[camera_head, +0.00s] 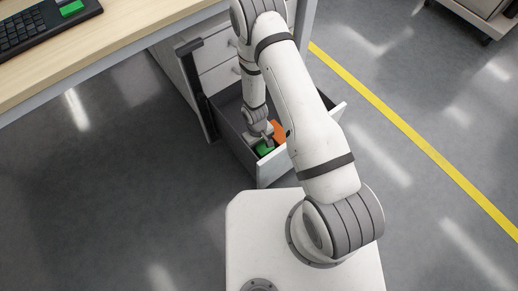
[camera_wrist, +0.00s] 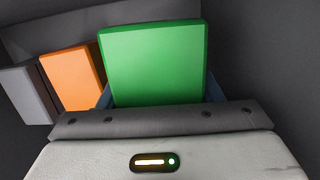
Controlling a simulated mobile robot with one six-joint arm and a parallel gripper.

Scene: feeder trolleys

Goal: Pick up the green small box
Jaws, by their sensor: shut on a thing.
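The green small box (camera_head: 264,149) is inside the open drawer (camera_head: 246,154) of the desk cabinet. In the wrist view the green box (camera_wrist: 152,62) stands large and close in front of my gripper (camera_wrist: 155,104). My gripper reaches down into the drawer and is shut on the green box. Its fingers are mostly hidden behind the box and the gripper's body. I cannot tell whether the box touches the drawer floor.
An orange box (camera_wrist: 72,78) lies just left of the green box in the wrist view, with a grey box (camera_wrist: 24,94) beyond it. Drawer walls surround them closely. The desk top (camera_head: 110,45) with a keyboard (camera_head: 45,27) is at the upper left.

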